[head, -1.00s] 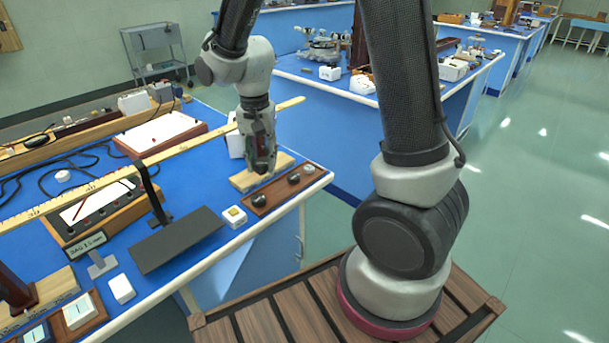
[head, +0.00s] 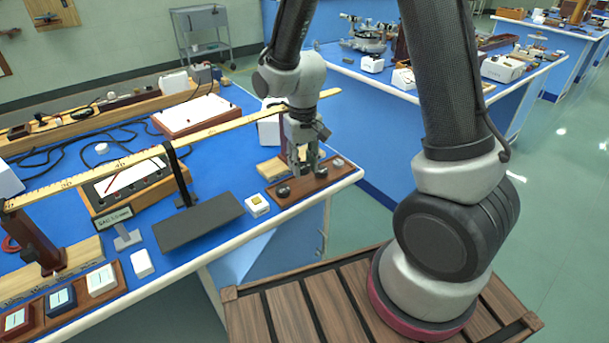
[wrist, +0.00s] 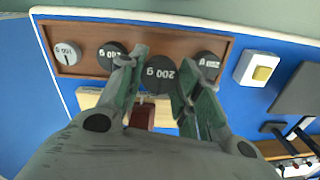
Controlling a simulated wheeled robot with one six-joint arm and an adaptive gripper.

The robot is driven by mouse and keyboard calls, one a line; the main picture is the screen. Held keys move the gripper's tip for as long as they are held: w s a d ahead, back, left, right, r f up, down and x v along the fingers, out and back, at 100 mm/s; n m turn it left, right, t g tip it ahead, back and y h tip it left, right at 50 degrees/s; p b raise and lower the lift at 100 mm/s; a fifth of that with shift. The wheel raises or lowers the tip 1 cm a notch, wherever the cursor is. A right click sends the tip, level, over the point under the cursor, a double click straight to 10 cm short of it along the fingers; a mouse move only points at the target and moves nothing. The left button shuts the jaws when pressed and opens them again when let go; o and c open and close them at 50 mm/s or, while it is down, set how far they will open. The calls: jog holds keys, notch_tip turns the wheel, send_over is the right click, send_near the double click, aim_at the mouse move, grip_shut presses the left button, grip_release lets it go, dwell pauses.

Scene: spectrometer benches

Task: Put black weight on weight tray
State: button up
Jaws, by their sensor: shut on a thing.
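The weight tray is a long reddish-brown wooden board (head: 299,190) at the bench's front right corner, seen also in the wrist view (wrist: 85,31). A silver 100 g weight (wrist: 67,53) sits at the board's end.
A small white box with a yellow top (head: 257,205) stands beside the tray, next to a dark grey plate (head: 200,223). A pale wooden block (head: 270,167) lies just behind the tray. A long yellow ruler (head: 215,127) crosses the bench behind.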

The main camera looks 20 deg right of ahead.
aim_at(303, 183)
jog(key=shift+f, duration=2.05)
jog(key=shift+f, duration=0.15)
jog(key=o, duration=1.2)
jog(key=shift+c, duration=0.2)
